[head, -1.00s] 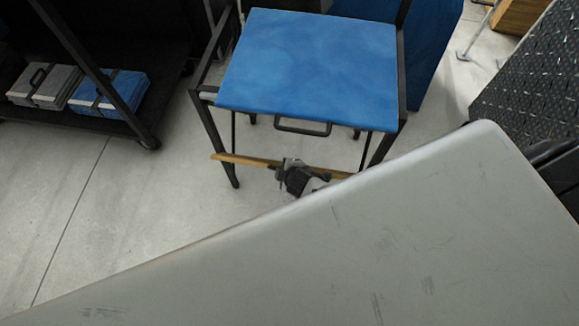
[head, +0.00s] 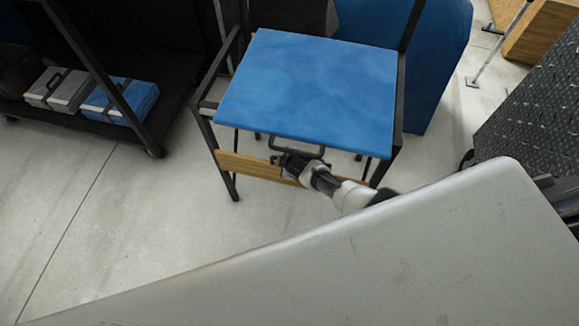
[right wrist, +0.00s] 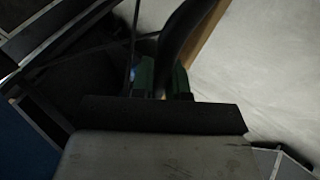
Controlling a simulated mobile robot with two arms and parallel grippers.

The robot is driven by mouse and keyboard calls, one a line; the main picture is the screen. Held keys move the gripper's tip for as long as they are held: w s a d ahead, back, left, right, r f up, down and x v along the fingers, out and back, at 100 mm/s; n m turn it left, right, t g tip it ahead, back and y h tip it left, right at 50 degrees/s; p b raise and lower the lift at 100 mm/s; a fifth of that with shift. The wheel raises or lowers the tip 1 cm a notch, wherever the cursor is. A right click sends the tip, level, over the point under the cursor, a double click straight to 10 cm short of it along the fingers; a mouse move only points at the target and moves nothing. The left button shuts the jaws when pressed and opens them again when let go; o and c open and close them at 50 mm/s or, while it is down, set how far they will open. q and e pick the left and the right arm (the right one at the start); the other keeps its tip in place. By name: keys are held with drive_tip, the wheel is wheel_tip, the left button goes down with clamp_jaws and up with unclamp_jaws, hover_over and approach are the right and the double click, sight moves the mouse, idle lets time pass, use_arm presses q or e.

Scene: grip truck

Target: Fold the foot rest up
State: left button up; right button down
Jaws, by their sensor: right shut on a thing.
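The foot rest is a wooden board (head: 243,167) across the front legs of a black-framed chair, under its blue seat (head: 310,88). Its broad face now shows, tilted up close below the seat's front edge. My right gripper (head: 284,162) is at the middle of the board, shut on it, just below the black handle (head: 306,152) under the seat. The gripper hides part of the board. In the right wrist view the two green-sided fingers (right wrist: 162,82) close around a dark part; wood shows dimly behind. My left gripper is not in view.
A large grey panel (head: 400,255) fills the lower right foreground. A dark cart (head: 120,125) with grey and blue cases (head: 120,97) stands at the left. A dark patterned cabinet (head: 535,110) is at the right. The floor left of the chair is clear.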

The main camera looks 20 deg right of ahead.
drive_tip(key=shift+w+d+r, duration=0.1)
drive_tip(key=shift+d, duration=0.05)
drive_tip(key=c, duration=1.1)
unclamp_jaws()
drive_tip(key=shift+c, duration=0.2)
drive_tip(key=shift+s+r+p, duration=0.25)
drive_tip(key=shift+p, duration=0.05)
drive_tip(key=shift+p+v, duration=0.6)
drive_tip(key=shift+v, duration=0.4)
drive_tip(key=s, duration=1.2)
drive_tip(key=shift+d+p, duration=0.3)
drive_tip(key=shift+p, duration=0.05)
